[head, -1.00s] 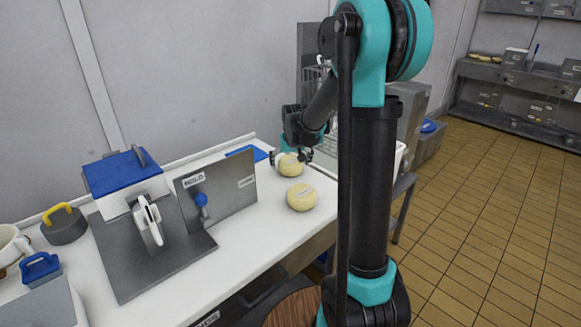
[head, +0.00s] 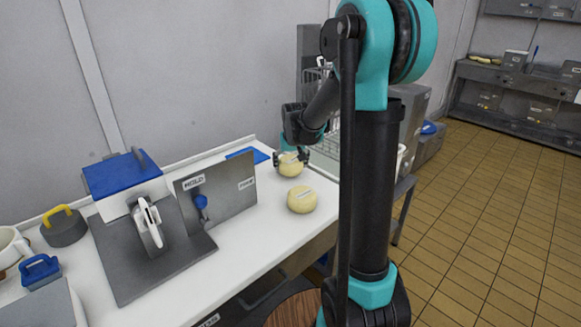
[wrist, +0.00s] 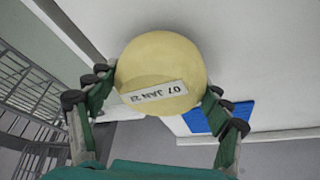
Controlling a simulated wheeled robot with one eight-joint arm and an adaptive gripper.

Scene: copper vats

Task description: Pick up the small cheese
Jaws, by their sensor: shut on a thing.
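Two round pale-yellow cheeses are at the right end of the white worktop in the head view. The farther cheese (head: 290,166) is between the fingers of my gripper (head: 290,157), which is shut on it. In the wrist view this cheese (wrist: 160,62) fills the space between both fingers and carries a label reading "07 JAN" with the rest unclear. The nearer cheese (head: 302,200) stands on the worktop just in front, apart from my gripper. Its label is too small to read. I cannot tell whether the held cheese still touches the worktop.
The white worktop (head: 262,222) has a grey upright plate (head: 228,190) marked "HOLD" left of the cheeses. A blue flat item (head: 250,153) lies behind. A wire rack (wrist: 28,95) stands beside the worktop's end. The worktop between plate and cheeses is clear.

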